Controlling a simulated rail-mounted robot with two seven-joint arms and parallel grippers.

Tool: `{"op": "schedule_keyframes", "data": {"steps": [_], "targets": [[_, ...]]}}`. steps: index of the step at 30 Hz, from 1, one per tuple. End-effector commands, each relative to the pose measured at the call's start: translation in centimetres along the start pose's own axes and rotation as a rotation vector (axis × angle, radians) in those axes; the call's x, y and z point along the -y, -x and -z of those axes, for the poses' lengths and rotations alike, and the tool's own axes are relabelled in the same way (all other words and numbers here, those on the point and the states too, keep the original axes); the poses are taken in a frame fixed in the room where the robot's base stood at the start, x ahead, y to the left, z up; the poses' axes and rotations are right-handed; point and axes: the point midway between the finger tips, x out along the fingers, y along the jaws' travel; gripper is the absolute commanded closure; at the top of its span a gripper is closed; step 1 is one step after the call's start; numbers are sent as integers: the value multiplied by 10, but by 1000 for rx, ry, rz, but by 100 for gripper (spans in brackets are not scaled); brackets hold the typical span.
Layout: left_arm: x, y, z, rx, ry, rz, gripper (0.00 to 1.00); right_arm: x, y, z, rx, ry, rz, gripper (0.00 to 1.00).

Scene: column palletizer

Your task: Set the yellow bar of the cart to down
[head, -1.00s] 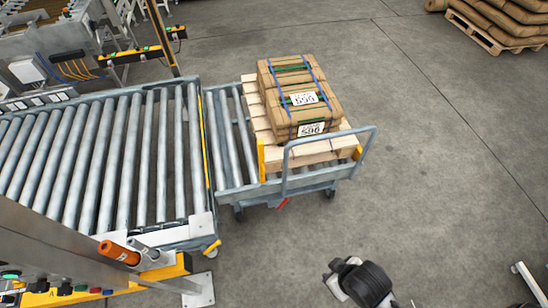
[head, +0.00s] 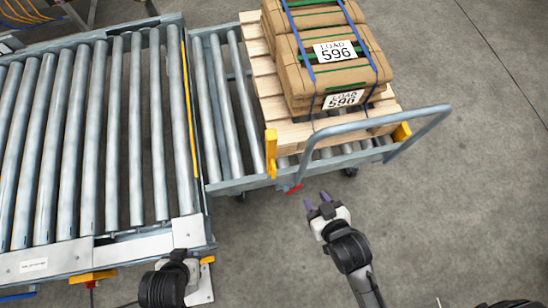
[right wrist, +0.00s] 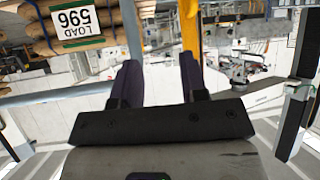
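The cart (head: 232,184) is a grey roller frame with a bent tube handle (head: 417,127). A yellow bar (head: 270,153) stands upright at the cart's near left side, beside the pallet. A yellow upright part also shows at the top of the right wrist view (right wrist: 190,25). A second yellow piece (head: 402,132) sits near the handle's right end. My right gripper (head: 318,201) is open and empty, on the near side of the cart, apart from the bar. Its dark purple fingers show spread in the right wrist view (right wrist: 158,78). My left gripper (head: 184,262) is over the conveyor's near corner; its fingers are unclear.
A wooden pallet (head: 262,72) on the cart carries strapped brown sacks (head: 318,62) labelled 596. A red pedal (head: 294,188) sticks out under the cart's near edge. The roller conveyor (head: 110,135) adjoins on the left. The floor at right is clear.

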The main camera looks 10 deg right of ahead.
Motion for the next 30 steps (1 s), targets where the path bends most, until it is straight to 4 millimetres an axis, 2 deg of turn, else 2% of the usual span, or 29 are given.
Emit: {"op": "schedule_keyframes", "data": {"steps": [1, 6, 12, 16, 21, 26, 30], "targets": [[-2, -37, -13, 3, 1, -2, 100, 6, -22, -28, -44, -1, 3, 60], [-6, -95, -32, 4, 6, -7, 100, 21, -55, -58, -207, 2, 9, 60], [-10, -150, -50, 5, 11, -11, 100, 37, -82, -87, -378, 4, 16, 60], [-11, -176, -57, 3, 11, -10, 100, 45, -92, -99, -462, 3, 18, 60], [-11, -196, -63, 2, 8, -8, 100, 52, -99, -108, -536, 4, 21, 60], [-10, -203, -66, 2, 3, -4, 100, 55, -102, -110, -568, 4, 22, 60], [-9, -206, -67, 1, -1, 0, 100, 56, -113, -103, -578, 4, 22, 60]]}}
